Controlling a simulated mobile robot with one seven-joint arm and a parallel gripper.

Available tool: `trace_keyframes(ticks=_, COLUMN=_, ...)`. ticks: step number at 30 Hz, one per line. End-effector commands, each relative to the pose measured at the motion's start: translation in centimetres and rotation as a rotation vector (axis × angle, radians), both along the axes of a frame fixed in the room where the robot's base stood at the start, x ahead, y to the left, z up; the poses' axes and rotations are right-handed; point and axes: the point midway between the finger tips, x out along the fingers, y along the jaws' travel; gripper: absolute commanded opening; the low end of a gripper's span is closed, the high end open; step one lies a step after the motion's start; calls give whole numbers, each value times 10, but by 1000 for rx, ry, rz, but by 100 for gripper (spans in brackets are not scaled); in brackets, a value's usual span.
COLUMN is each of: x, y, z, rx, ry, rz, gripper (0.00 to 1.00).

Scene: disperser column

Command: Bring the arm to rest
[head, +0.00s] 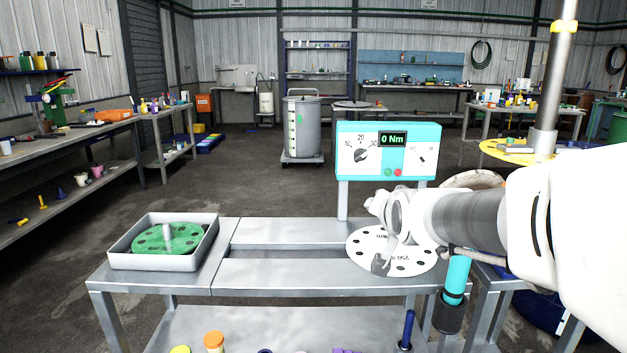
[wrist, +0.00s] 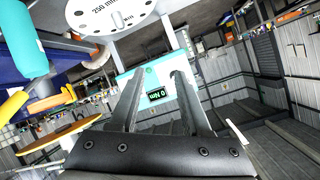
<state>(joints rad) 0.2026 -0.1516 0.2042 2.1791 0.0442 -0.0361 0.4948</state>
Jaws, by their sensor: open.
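My arm reaches in from the right in the head view. My gripper (head: 381,264) hangs over the white round plate marked "250 mm" (head: 419,258); whether it touches the plate I cannot tell. In the wrist view the two fingers of my gripper (wrist: 148,88) stand apart with nothing between them. The white plate (wrist: 108,14) shows there at the top, and the turquoise control box (wrist: 157,78) shows beyond the fingers.
The turquoise box (head: 408,167) reads "0 Nm" and stands behind the bench (head: 282,272). A grey tray (head: 118,255) with a green disc (head: 185,240) sits at the bench's left. A cyan-handled tool (head: 457,275) stands upright close below my arm. The bench's middle is clear.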

Motion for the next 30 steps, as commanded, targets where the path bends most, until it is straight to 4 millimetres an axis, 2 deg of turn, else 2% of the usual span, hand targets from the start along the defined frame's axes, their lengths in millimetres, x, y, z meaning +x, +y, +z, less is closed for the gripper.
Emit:
trace_keyframes(ticks=1, x=-22, y=-1, z=2, rx=-39, ry=48, rz=12, gripper=48)
trace_keyframes(ticks=8, x=-130, y=-9, z=-22, rx=-184, ry=320, rz=99, gripper=48)
trace_keyframes(ticks=12, x=-194, y=-8, z=-49, rx=-261, ry=463, rz=194, gripper=48)
trace_keyframes(ticks=19, x=-284, y=-3, z=-96, rx=-376, ry=646, rz=375, gripper=48)
trace_keyframes(ticks=21, x=-281, y=-4, z=-66, rx=-374, ry=647, rz=371, gripper=48)
trace_keyframes(ticks=26, x=-280, y=-4, z=-32, rx=-372, ry=646, rz=369, gripper=48)
trace_keyframes(ticks=30, x=-280, y=-4, z=4, rx=-372, ry=646, rz=367, gripper=48)
